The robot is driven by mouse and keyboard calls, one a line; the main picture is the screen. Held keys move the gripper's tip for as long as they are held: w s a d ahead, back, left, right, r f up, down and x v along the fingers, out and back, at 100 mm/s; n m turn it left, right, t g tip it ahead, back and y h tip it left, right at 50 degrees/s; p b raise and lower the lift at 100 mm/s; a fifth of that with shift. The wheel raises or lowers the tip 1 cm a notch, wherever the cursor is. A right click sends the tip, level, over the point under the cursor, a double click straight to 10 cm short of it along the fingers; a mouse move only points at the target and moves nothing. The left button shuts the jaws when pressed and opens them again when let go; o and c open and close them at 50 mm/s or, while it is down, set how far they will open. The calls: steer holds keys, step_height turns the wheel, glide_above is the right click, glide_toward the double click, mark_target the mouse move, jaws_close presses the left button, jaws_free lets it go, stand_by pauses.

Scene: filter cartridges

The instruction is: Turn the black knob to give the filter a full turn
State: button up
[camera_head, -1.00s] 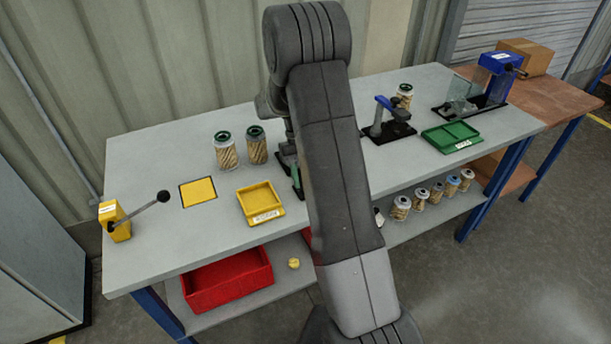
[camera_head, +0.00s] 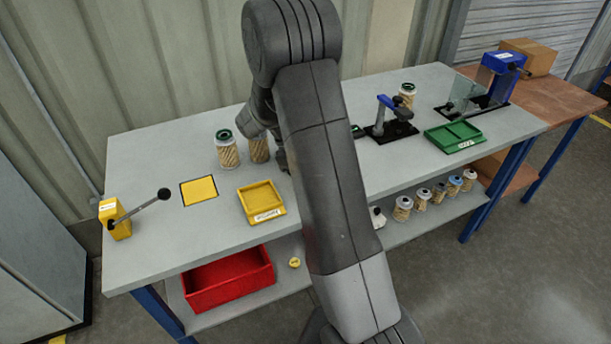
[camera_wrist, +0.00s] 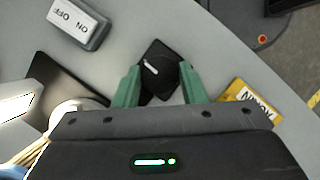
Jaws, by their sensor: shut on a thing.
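In the wrist view, the black knob (camera_wrist: 160,70) carries a white pointer line that slants toward the upper left. My gripper (camera_wrist: 160,84) has its green fingers on either side of the knob, shut on it. A pale round part (camera_wrist: 78,112), perhaps the filter, shows at the lower left, partly hidden by my gripper body. In the head view my arm hides the knob and the fingers.
A grey ON/OFF box (camera_wrist: 78,22) lies near the knob, and a yellow label (camera_wrist: 248,96) is to its right. On the bench (camera_head: 150,160) are a yellow tray (camera_head: 262,199), a green tray (camera_head: 453,136) and cartridges with green lids (camera_head: 227,150). A lever press (camera_head: 392,122) stands to the right.

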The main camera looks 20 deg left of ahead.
steer(key=shift+n, duration=0.4)
steer(key=o, duration=1)
steer(key=shift+r, duration=0.1)
steer(key=v, duration=1.3)
steer(key=shift+s+a+r, duration=0.2)
steer(key=shift+s+r, duration=0.05)
steer(key=shift+f, duration=0.1)
steer(key=x, duration=1.3)
steer(key=shift+w+d+f, duration=0.2)
steer(key=shift+w+f, duration=0.05)
steer(key=shift+f, duration=0.05)
steer(key=shift+r, duration=0.15)
